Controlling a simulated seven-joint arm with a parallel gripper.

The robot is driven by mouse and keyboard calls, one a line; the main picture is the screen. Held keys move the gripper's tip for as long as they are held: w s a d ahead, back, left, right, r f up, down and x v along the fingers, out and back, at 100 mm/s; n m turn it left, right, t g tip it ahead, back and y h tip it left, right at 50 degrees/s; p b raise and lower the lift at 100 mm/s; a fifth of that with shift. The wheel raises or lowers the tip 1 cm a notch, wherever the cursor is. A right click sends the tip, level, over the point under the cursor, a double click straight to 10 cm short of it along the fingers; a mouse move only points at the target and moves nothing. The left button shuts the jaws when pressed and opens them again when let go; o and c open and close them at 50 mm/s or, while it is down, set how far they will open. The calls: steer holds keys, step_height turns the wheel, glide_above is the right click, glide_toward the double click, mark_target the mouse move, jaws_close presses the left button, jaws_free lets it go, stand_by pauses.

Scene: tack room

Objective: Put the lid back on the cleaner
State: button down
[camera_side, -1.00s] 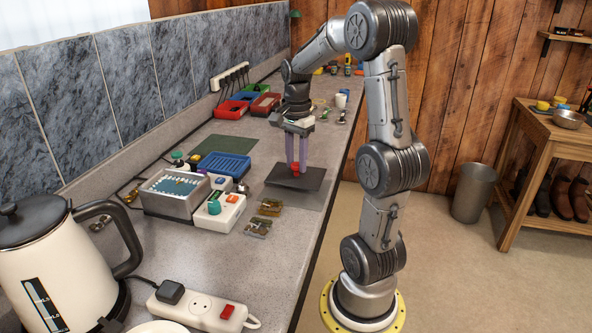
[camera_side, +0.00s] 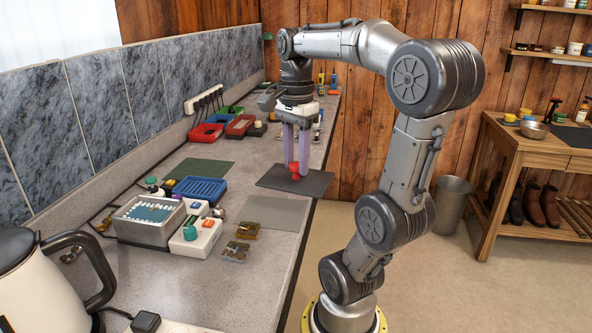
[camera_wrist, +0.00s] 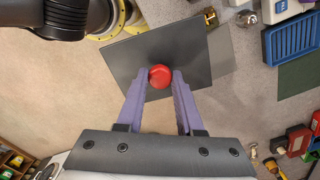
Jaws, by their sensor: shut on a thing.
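The lid (camera_side: 312,184) is a dark flat plate with a red knob (camera_side: 295,171). My gripper (camera_side: 295,165) is shut on the knob, and its purple fingers point down. The lid hangs about level above the counter, beyond and partly over a bare grey mat (camera_side: 272,213). In the wrist view the red knob (camera_wrist: 160,76) sits between my fingertips (camera_wrist: 160,80), with the lid (camera_wrist: 190,45) behind it. The cleaner (camera_side: 143,232) is a grey metal box with an open, blue-toned basin, left of and nearer the camera than the lid.
A white control unit (camera_side: 197,236) stands against the cleaner's right side. A blue tray (camera_side: 201,190), a green mat (camera_side: 198,170) and small brass-coloured parts (camera_side: 236,250) lie around. A kettle (camera_side: 30,285) stands at front left. Red bins (camera_side: 206,133) are at the back.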

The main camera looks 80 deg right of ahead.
steer(key=w+d+r+m, duration=0.1)
steer(key=w+d+r, duration=0.15)
steer(key=w, duration=0.65)
steer(key=w+d+r, duration=0.2)
steer(key=w+r, duration=0.1)
steer(key=w, duration=0.6)
steer(key=w+a+f+n, duration=0.15)
steer(key=w+a, duration=0.25)
steer(key=w, duration=0.6)
steer(key=w+a+f, duration=0.3)
steer(key=f, duration=0.2)
steer(key=w+a+f+n, duration=0.1)
steer(key=w+a+f, duration=0.2)
steer(key=f, duration=0.3)
steer(key=shift+f, duration=0.6)
steer(key=c, duration=0.8)
jaws_free()
steer(key=shift+c, duration=0.2)
